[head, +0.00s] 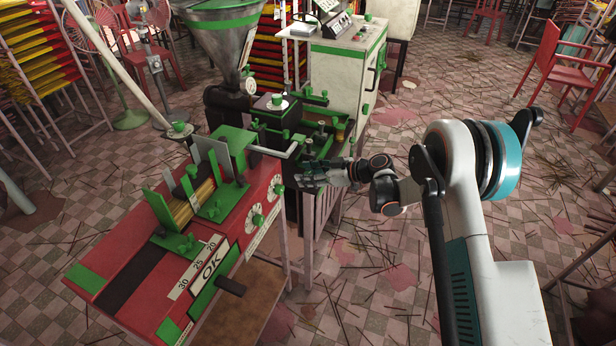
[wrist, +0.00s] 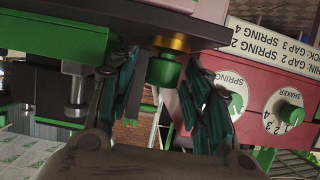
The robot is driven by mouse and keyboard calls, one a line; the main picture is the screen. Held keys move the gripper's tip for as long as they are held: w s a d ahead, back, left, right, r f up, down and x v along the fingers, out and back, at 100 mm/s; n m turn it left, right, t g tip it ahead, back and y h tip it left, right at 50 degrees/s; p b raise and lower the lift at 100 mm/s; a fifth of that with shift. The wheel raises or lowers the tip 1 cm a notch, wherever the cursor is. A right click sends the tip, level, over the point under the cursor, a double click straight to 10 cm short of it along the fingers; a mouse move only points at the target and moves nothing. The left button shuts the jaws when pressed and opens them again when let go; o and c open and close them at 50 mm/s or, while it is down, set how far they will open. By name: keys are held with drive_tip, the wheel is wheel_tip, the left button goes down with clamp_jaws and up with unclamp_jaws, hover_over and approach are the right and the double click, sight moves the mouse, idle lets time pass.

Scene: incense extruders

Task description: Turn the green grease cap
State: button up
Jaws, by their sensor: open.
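The green grease cap (wrist: 164,72) shows in the wrist view as a short green cylinder next to a brass collar (wrist: 170,43), under a dark block. My gripper (wrist: 161,88) is open, with one teal-and-black finger on each side of the cap in this picture. I cannot tell whether either finger touches the cap. The cap cannot be made out there.
The red machine (head: 150,250) with an OK panel and dials stands at front left. In the wrist view its spring and shaker knobs (wrist: 290,114) show beyond the fingers. A metal hopper (head: 218,40) stands behind. Thin sticks litter the checkered floor (head: 440,150) at right.

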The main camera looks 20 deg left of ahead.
drive_tip(key=shift+a, duration=0.1)
clamp_jaws()
drive_tip(key=shift+t, duration=0.3)
drive_tip(key=m+t+h, duration=0.1)
drive_tip(key=m+t, duration=0.3)
drive_tip(key=shift+s, duration=0.15)
drive_tip(key=m+t+h, duration=0.2)
drive_tip(key=m+t, duration=0.1)
drive_tip(key=m, duration=0.1)
drive_tip(key=shift+t+h, duration=0.4)
drive_tip(key=shift+m+t+h, duration=1.6)
drive_tip(key=shift+m+h, duration=0.8)
drive_tip(key=shift+m+t+h, duration=0.3)
drive_tip(key=shift+m+h, duration=0.7)
drive_tip(key=shift+h, duration=0.1)
drive_tip(key=shift+m+h, duration=0.6)
drive_tip(key=shift+h, duration=0.1)
